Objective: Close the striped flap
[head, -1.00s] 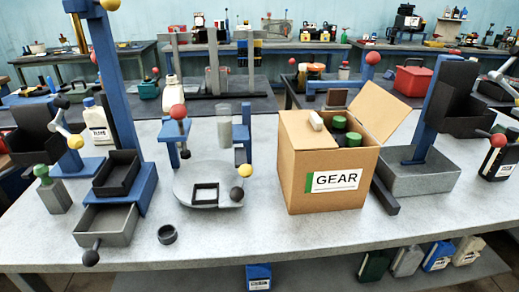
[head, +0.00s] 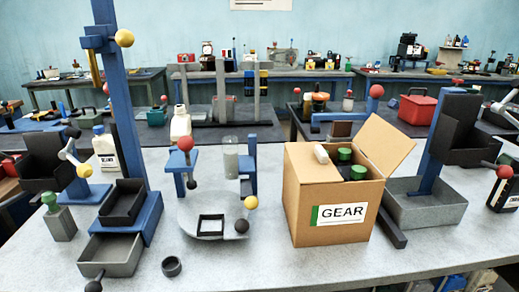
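I see no flap with clear stripes. A cardboard box (head: 305,215) stands on the grey table at right of centre. Its front carries a white GEAR label (head: 343,214) with a green band at the left end. A plain brown flap (head: 384,146) stands open, tilted up and out at the box's back right. Green-capped bottles (head: 345,154) and a white piece (head: 321,153) show at the box's open top. The lower part of the bottles is hidden inside the box. Neither of my grippers is in view.
A grey tray (head: 424,208) with a blue post and a black bin stands right of the box. A round plate with red- and yellow-knobbed levers (head: 212,220) stands left of it. A small black ring (head: 171,267) lies in front. The table's front middle is clear.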

